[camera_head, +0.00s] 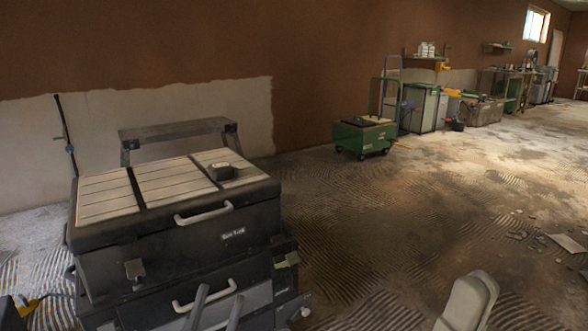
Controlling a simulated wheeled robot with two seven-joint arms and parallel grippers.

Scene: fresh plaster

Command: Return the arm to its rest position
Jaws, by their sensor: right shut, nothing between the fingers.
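My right gripper (468,305) rises from the bottom edge right of centre, pale and rounded. Its two fingers are together and nothing shows between them. Two grey prongs at the bottom, left of centre, look like the fingers of my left gripper (216,308). They stand apart, with the dark drawer front visible between them and no object held. The rest of both arms is outside the frame.
A black tool chest (200,232) with cream handles stands close at left, a small dark object (222,172) on its lid. Behind it is a dark bench (178,130). A green wheeled box (362,138) stands further back. Open floor lies right, with scattered debris (525,236).

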